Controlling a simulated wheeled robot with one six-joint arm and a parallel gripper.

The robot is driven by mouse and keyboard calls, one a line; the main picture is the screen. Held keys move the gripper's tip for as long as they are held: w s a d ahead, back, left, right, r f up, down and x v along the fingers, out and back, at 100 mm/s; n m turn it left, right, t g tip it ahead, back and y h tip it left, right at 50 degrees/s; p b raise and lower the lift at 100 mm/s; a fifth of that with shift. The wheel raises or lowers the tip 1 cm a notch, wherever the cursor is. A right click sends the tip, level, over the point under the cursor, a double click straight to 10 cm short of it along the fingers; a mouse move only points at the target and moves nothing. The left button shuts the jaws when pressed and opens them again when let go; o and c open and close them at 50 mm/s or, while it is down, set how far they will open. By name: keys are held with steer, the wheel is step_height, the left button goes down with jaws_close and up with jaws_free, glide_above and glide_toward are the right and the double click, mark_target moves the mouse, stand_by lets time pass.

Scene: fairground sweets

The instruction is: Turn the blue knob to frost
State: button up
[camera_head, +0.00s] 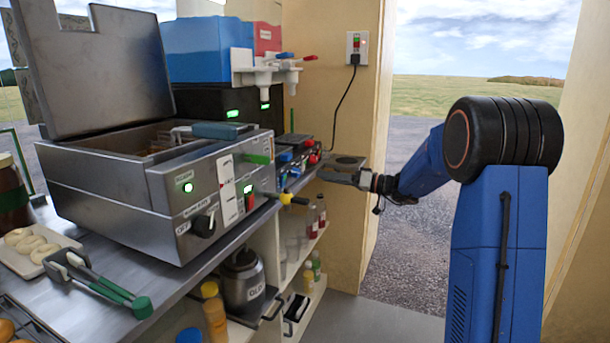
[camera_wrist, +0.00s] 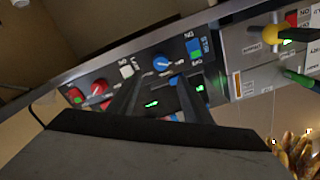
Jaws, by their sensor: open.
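The blue knob (camera_wrist: 162,60) sits on a dark control panel in the wrist view, with small white lettering around it that is too small to read. I cannot tell which marking it points at. In the head view the dark panel (camera_head: 288,160) is small and the knob is not clear. My gripper (camera_head: 338,174) is open and empty, just right of that panel. In the wrist view its two dark fingers (camera_wrist: 158,88) reach toward the panel, one either side of the knob's line, and appear apart from it.
Beside the knob are a blue rocker switch (camera_wrist: 193,48), a white switch (camera_wrist: 127,69) and red knobs (camera_wrist: 100,87). A steel fryer (camera_head: 120,195) with a raised lid stands left, its yellow-tipped lever (camera_head: 295,200) jutting out. A blue tank (camera_head: 205,50) with taps stands above. Tongs (camera_head: 100,283) lie on the counter.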

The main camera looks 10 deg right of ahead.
mark_target(299, 173)
steer(key=x, duration=0.8)
steer(key=shift+w+a, duration=0.2)
steer(key=shift+a, duration=0.15)
steer(key=c, duration=1)
